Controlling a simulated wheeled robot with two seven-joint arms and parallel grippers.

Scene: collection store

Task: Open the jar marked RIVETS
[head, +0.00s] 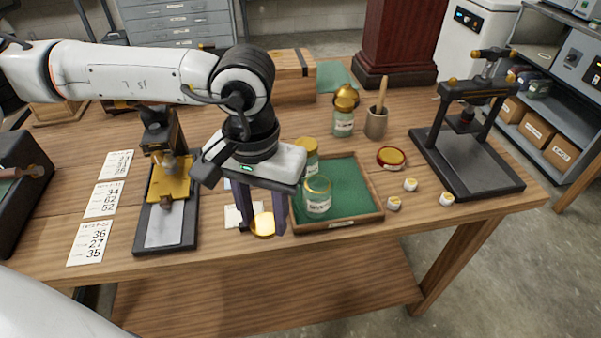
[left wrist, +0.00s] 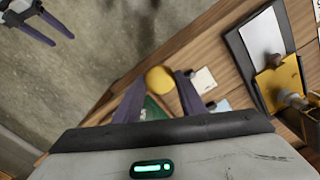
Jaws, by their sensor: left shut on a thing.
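My left gripper (head: 262,222) points down at the table's front edge, left of the green-lined tray (head: 340,222). It is shut on a round gold lid (head: 263,225), which also shows between the fingers in the left wrist view (left wrist: 159,79). A glass jar (head: 317,202) stands upright in the tray's front left; its top shows a gold rim with a greenish inside and looks uncovered. A gold-lidded jar (head: 310,146) stands behind it, partly hidden by my gripper. The jar labels are too small to read surely. My right gripper (left wrist: 45,28) is open and empty above the floor.
Another jar (head: 343,122) with a gold top stands behind the tray, beside a cup (head: 376,124). A stand with a yellow block (head: 169,180) is at left.

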